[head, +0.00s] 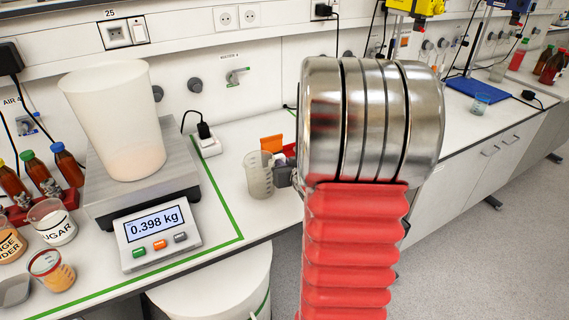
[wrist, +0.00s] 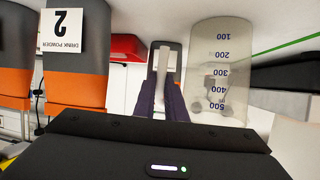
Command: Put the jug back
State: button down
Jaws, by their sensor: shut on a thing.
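The jug (head: 259,175) is clear with a graduated scale and looks empty. In the head view it is upright over the bench, right of the scale. In the wrist view the jug (wrist: 222,70) shows its markings from 100 to 500. My gripper (wrist: 166,98) is shut on its pale handle (wrist: 164,62), with dark purple fingers on both sides. In the head view my gripper (head: 286,168) is partly hidden by my arm. I cannot tell whether the jug's base touches the bench.
A large translucent container (head: 118,120) stands on a scale (head: 160,232) reading 0.398 kg. A sugar jar (head: 52,222) and several brown bottles (head: 45,180) stand at left. A grey and orange container labelled "2 drink powder" (wrist: 75,55) appears in the wrist view. White bench shows right of the scale.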

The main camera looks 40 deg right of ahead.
jog(key=c, duration=1.8)
grip_release()
